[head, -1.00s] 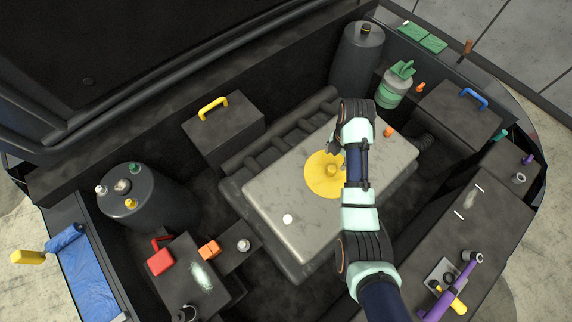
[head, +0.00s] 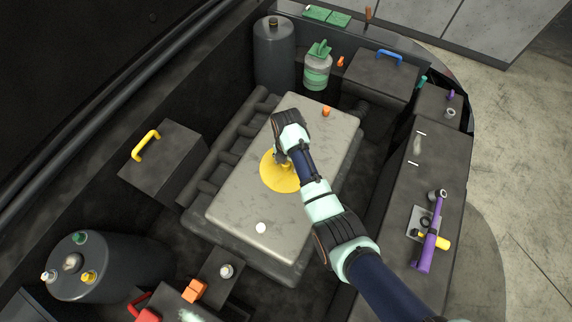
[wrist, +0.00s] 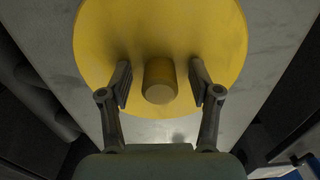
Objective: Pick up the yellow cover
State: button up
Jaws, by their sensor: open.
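The yellow cover (head: 273,176) is a round disc lying on top of the grey engine block, partly hidden by my arm in the head view. In the wrist view the yellow cover (wrist: 215,35) fills the upper middle, with a short knob (wrist: 160,82) standing up at its centre. My gripper (wrist: 160,88) is open, with one finger on each side of the knob. Gaps show between the knob and both fingers. In the head view my gripper (head: 281,158) is over the cover and small, so its fingers are hard to make out.
The grey engine block (head: 250,205) has a white cap (head: 261,228) and an orange cap (head: 326,112) on top. A box with a yellow handle (head: 146,145) stands left. A purple tool (head: 431,235) lies on the right ledge. A green-capped bottle (head: 318,70) stands behind.

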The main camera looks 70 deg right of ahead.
grip_shut()
jog(key=shift+r, duration=0.2)
notch_tip(320, 180, up, 20)
jog(key=p, duration=0.9)
jog(key=shift+p, duration=0.4)
